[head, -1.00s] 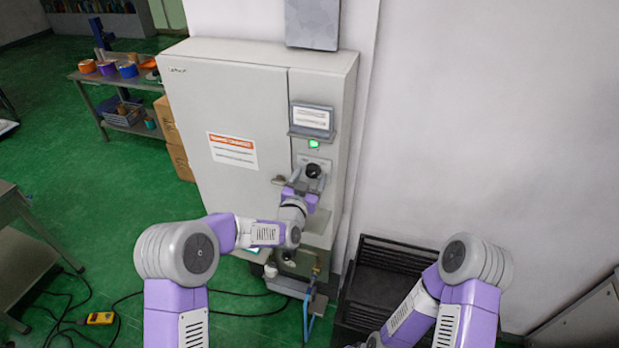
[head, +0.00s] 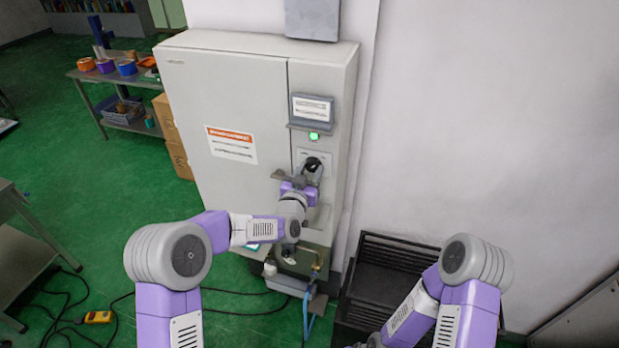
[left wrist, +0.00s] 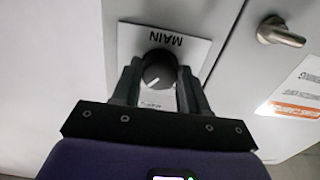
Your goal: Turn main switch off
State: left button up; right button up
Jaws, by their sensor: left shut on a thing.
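The main switch is a round black knob (head: 312,164) on a light plate on the grey cabinet's narrow right-hand panel. In the left wrist view the knob (left wrist: 158,72) shows a short pale pointer mark, and the plate (left wrist: 140,36) reads "MAIN" upside down. My left gripper (head: 311,172) is shut on the knob, one finger on each side; the fingers (left wrist: 159,76) also show in the left wrist view. A small green lamp (head: 314,135) above the knob is lit. My right gripper is out of view; only parts of its arm show.
The grey cabinet (head: 225,95) has a door handle (head: 283,175) left of the knob. A black crate (head: 385,270) stands at lower right. Cables and a yellow pendant (head: 98,317) lie on the green floor.

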pick_arm(q)
jog(key=n+b, duration=1)
jog(key=b, duration=0.4)
jog(key=shift+d+f+n, duration=0.1)
jog(key=shift+n, duration=0.3)
jog(key=n+b, duration=0.3)
jog(key=shift+r+n+b, duration=0.25)
jog(key=shift+n+b, duration=0.5)
jog(key=shift+n, duration=0.55)
jog(key=o, duration=1.1)
jog(key=shift+c, duration=0.2)
jog(key=shift+s, duration=0.15)
